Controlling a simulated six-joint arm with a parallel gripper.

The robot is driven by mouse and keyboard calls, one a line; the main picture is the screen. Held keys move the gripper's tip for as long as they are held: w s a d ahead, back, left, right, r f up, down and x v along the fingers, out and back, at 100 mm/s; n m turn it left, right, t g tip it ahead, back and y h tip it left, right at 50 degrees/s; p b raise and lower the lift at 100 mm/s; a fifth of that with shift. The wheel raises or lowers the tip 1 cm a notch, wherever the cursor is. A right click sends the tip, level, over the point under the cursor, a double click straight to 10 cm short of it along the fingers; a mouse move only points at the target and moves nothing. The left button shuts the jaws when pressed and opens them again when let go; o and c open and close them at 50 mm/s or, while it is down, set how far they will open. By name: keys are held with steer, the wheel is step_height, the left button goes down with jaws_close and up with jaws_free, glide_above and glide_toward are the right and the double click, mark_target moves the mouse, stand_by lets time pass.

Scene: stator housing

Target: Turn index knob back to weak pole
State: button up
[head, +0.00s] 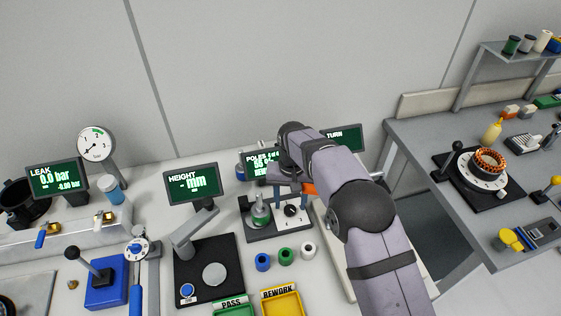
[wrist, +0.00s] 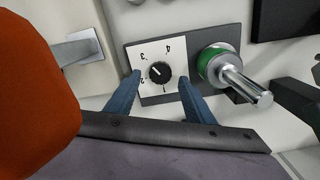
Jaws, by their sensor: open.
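The index knob (wrist: 159,73) is round and black with a white pointer mark, on a white plate (wrist: 141,50) numbered 1 to 4. Its mark points to the upper left in the wrist view, seemingly between 2 and 3; I cannot tell exactly. The knob also shows in the head view (head: 291,210). My gripper (wrist: 159,77) is open, its two blue fingers appearing on either side of the knob with gaps. I cannot tell how far above the plate the tips are. The poles display (head: 258,158) is partly covered by my arm.
A metal spindle with a green ring (wrist: 221,70) stands right of the knob in the wrist view, close to one finger. Blue, green and white rings (head: 286,256) lie in front of the station. A height gauge (head: 207,265) stands to the left.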

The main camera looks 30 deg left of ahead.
steer(key=shift+f, duration=0.65)
steer(key=shift+r+m+p, duration=0.1)
steer(key=shift+m+p, duration=0.3)
steer(key=shift+m, duration=0.3)
step_height(320, 180, up, 7)
steer(key=b, duration=0.3)
steer(key=shift+w+r+t+p, duration=0.2)
steer(key=shift+w+t+p, duration=0.1)
steer(key=shift+p, duration=0.05)
steer(key=w+n+t+y+p, duration=0.1)
steer(key=w+n+t+p, duration=0.1)
steer(key=w+n, duration=0.1)
step_height(320, 180, up, 7)
steer(key=n+t+y+p, duration=0.35)
steer(key=n+y, duration=0.25)
steer(key=n, duration=0.4)
glide_above(291, 205)
steer(key=a, duration=0.2)
steer(key=shift+s+a+r+n+y+p, duration=0.1)
steer(key=shift+s+r+n+y+p, duration=0.2)
steer(key=shift+s+n, duration=0.2)
steer(key=shift+s+a+r+n+y+p, duration=0.1)
steer(key=shift+s+r+n+y+p, duration=0.1)
steer(key=shift+s+r+n, duration=0.3)
steer(key=shift+s+f, duration=0.1)
steer(key=shift+f, duration=0.1)
